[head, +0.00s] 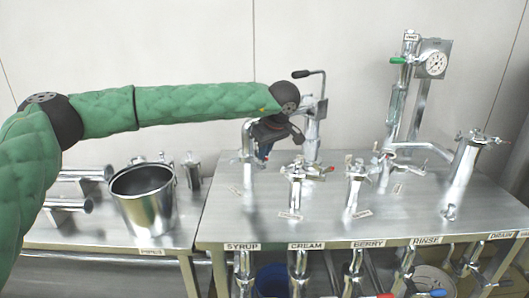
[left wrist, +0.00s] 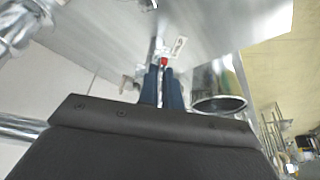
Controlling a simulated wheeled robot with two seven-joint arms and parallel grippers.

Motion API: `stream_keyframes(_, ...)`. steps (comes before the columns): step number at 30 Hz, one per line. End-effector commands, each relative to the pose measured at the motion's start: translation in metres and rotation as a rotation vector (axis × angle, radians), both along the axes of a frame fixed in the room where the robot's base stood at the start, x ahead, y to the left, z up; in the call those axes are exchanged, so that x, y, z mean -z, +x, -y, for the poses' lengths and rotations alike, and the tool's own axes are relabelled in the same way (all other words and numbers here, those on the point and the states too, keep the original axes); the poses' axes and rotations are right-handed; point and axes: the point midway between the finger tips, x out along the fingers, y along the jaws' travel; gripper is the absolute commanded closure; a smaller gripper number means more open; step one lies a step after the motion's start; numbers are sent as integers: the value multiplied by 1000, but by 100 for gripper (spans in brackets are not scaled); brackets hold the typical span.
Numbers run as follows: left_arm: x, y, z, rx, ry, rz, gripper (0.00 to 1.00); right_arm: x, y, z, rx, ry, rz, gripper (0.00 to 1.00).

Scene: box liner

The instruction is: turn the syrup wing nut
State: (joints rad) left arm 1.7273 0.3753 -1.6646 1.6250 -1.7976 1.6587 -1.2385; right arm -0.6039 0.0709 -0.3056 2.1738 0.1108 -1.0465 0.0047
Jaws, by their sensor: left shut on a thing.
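The syrup fitting (head: 249,170) is an upright metal pipe at the left of the right-hand steel table, in line with the SYRUP label (head: 241,246) on the front edge. My left gripper (head: 264,153) is beside its upper part and covers much of it. In the left wrist view two blue fingers (left wrist: 162,88) are closed on a thin metal piece, taken to be the syrup wing nut, with a red tip (left wrist: 163,62) showing just beyond them. The gripped part is mostly hidden in the head view. My right gripper is not in view.
Similar fittings for cream (head: 295,185) and berry (head: 355,185) stand to the right. A gauge post (head: 410,90) and a tilted metal cylinder (head: 463,165) are farther right. A steel pail (head: 144,200) stands on the left table. A crank handle (head: 310,74) rises behind my gripper.

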Motion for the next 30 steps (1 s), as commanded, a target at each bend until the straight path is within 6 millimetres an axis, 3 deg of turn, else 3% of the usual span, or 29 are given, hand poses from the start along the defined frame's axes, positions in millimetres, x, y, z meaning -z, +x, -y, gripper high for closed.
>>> stream_keyframes(3,2,1,2,-56,1,1,100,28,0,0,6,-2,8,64)
stream_keyframes(15,1,7,5,-399,0,1,100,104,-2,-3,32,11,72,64)
stream_keyframes(22,1,10,6,-619,0,1,100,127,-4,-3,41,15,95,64)
stream_keyframes(30,0,15,7,-875,0,1,100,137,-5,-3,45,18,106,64)
